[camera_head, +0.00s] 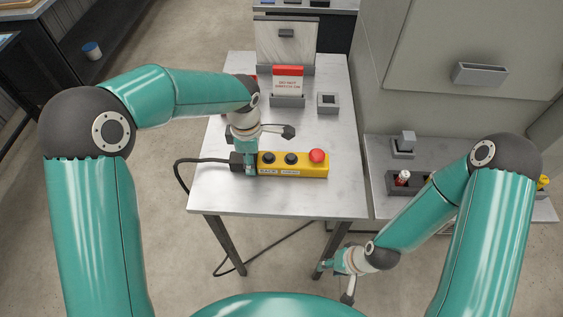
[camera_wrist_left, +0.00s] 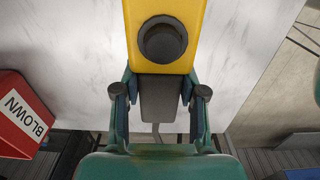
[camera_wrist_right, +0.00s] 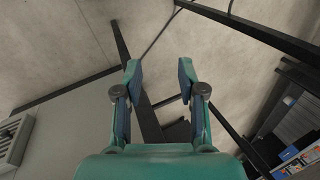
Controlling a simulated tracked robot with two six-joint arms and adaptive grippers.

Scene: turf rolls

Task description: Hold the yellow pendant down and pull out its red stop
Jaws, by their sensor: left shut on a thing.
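The yellow pendant (camera_head: 293,172) lies flat on the table, with two black buttons and a red mushroom stop (camera_head: 317,156) at its right end. A dark cable gland is at its left end. My left gripper (camera_head: 247,172) is shut around that left end; in the left wrist view the fingers (camera_wrist_left: 159,105) flank the dark end piece, with the yellow body and one black button (camera_wrist_left: 162,42) beyond. The stop is outside that view. My right gripper (camera_head: 326,266) hangs low in front of the table, away from the pendant. In the right wrist view its fingers (camera_wrist_right: 159,78) are apart and empty.
The white table (camera_head: 220,195) is clear in front of the pendant. Behind it stand a red-and-white sign (camera_head: 288,82) and a small grey box (camera_head: 328,103). A red bin labelled BLOWN (camera_wrist_left: 22,115) shows in the left wrist view. A black cable (camera_head: 185,165) loops off the left edge.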

